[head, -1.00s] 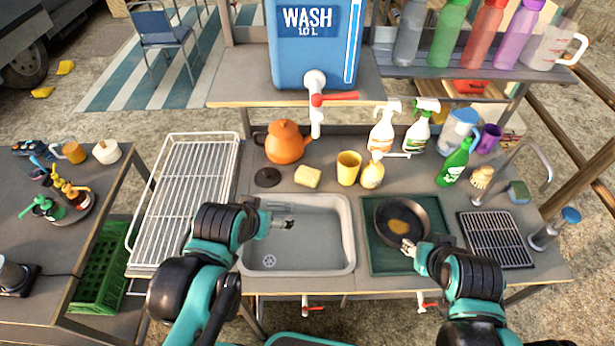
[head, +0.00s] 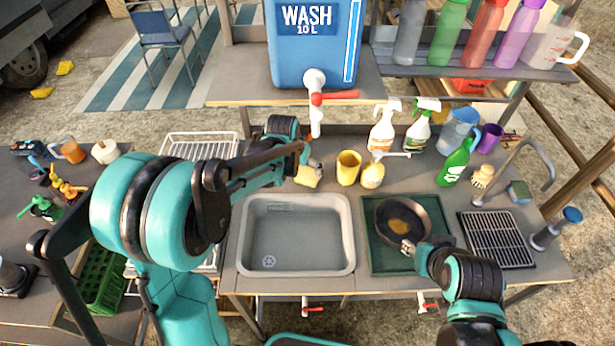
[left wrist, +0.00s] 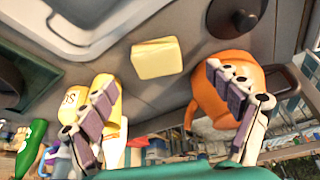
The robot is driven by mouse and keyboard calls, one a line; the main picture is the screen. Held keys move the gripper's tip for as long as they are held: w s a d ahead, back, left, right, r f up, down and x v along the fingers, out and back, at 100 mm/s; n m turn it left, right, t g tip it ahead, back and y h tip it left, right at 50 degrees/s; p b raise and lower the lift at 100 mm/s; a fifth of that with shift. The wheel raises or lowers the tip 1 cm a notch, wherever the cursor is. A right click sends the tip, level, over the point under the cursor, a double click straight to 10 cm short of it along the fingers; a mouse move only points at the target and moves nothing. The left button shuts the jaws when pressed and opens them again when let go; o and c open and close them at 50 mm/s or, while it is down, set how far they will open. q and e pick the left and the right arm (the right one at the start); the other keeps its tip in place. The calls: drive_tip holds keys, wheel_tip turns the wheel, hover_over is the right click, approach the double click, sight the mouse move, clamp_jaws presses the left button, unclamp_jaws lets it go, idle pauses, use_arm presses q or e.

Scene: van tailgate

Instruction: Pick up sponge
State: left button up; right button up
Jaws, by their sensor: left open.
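A yellow sponge (head: 308,177) lies on the counter behind the sink (head: 350,232), left of the yellow cup (head: 348,168). In the left wrist view the sponge (left wrist: 158,57) lies ahead of the fingers, between their lines and clear of both. My left gripper (head: 307,157) is open and empty, reaching over the back of the counter close to the sponge; it also shows in the left wrist view (left wrist: 172,110). My right gripper (head: 408,246) is at the front of the frying pan (head: 388,210); its finger state is too small to tell.
An orange kettle (left wrist: 225,85) stands beside the sponge, hidden by my left arm in the head view. Spray bottles (head: 383,130) and a yellow bottle (head: 372,174) stand to the right. A blue-green sponge (head: 519,192) lies far right. The sink is empty.

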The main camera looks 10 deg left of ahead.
sight(306, 177)
use_arm(q)
drive_tip(key=b+x, duration=0.1)
drive_tip(key=x, duration=0.1)
drive_tip(key=b+x, duration=0.1)
drive_tip(key=x, duration=0.1)
drive_tip(key=b+x, duration=0.1)
drive_tip(key=x, duration=0.1)
drive_tip(key=shift+s+d+f, duration=0.2)
drive_tip(key=shift+d+f, duration=0.05)
drive_tip(key=shift+f, duration=0.2)
drive_tip(key=shift+w+f, duration=0.2)
drive_tip(key=shift+f, duration=0.1)
drive_tip(key=shift+r, duration=0.15)
drive_tip(key=shift+c, duration=1.2)
drive_tip(key=c, duration=0.6)
drive_tip(key=shift+s+r+p, duration=0.25)
drive_tip(key=shift+r+p, duration=0.3)
drive_tip(key=w+r+p+v, duration=0.1)
drive_tip(key=p+v, duration=0.2)
drive_tip(key=v, duration=0.3)
drive_tip(key=s+d+p, duration=0.1)
drive_tip(key=s, duration=0.5)
drive_tip(key=s+d, duration=0.2)
drive_tip(key=s, duration=0.4)
drive_tip(key=s+d+p, duration=0.1)
drive_tip(key=s, duration=0.5)
drive_tip(key=shift+d+f+p, duration=0.2)
drive_tip(key=shift+f+p, duration=0.1)
